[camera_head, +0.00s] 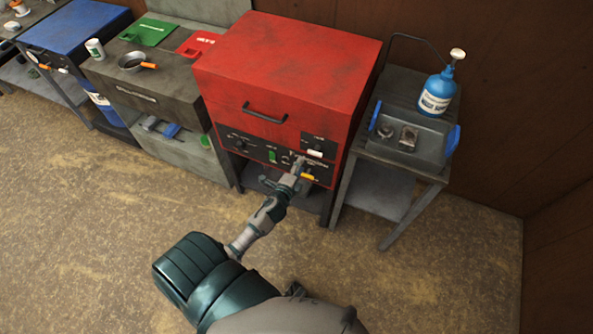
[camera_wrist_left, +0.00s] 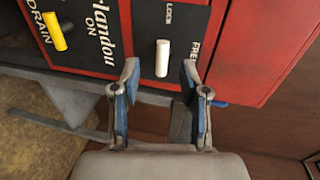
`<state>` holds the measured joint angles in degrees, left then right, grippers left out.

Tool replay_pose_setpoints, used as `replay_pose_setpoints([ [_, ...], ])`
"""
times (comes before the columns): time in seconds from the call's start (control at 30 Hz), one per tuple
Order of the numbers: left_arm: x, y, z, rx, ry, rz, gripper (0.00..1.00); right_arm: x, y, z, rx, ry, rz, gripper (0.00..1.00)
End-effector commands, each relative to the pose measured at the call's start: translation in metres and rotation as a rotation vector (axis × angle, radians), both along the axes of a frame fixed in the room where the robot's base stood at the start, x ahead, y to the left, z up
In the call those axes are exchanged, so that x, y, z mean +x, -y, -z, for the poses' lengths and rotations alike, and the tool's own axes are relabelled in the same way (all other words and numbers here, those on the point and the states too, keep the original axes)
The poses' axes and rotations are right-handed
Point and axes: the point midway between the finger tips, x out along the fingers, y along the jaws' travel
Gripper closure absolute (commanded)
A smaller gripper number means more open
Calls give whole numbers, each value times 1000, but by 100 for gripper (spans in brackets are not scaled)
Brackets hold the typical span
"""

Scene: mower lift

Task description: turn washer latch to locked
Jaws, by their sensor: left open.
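The red washer cabinet (camera_head: 290,65) has a black control panel on its front. Its white latch (camera_wrist_left: 162,58) is a short bar near the panel's edge, with the LOCK label above it and a partly cut-off label reading "FRE" to its right in the wrist view. In the head view the white latch (camera_head: 315,153) looks roughly horizontal. My left gripper (camera_wrist_left: 160,78) is open, its blue-padded fingers on either side of the latch's lower end. I see a gap on each side and cannot tell the depth. It also shows in the head view (camera_head: 298,170). My right gripper is not in view.
A yellow drain handle (camera_wrist_left: 54,31) sits left of the latch in the wrist view. A grey side stand (camera_head: 408,172) with a tray and blue pump bottle (camera_head: 437,93) is to the right. A grey cabinet (camera_head: 150,95) stands left. The floor in front is clear.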

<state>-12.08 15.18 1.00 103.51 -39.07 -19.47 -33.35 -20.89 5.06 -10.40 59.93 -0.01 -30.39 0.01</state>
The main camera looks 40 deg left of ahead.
Motion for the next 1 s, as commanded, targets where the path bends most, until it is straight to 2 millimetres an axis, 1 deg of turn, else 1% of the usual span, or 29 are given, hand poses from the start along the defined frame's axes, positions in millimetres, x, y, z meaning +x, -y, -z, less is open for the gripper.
replay_pose_setpoints([
  [0.03, -9, 2, -1, 0, -2, -1, 56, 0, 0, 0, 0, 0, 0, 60],
  [0.1, -17, 3, -3, 0, -1, -1, 56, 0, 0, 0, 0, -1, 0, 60],
  [0.23, -25, 5, -5, 0, -1, -2, 56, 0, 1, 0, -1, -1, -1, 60],
  [0.8, -27, 6, -4, -2, -3, -2, 56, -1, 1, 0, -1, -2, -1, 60],
  [0.87, -28, 6, 4, -19, -15, -6, 56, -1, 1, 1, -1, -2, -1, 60],
  [0.9, -31, 7, 14, -44, -34, -12, 56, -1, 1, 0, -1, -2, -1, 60],
  [0.97, -37, 10, 39, -103, -75, -28, 56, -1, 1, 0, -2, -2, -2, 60],
  [1.0, -44, 13, 61, -158, -115, -45, 56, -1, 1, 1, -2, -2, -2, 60],
])
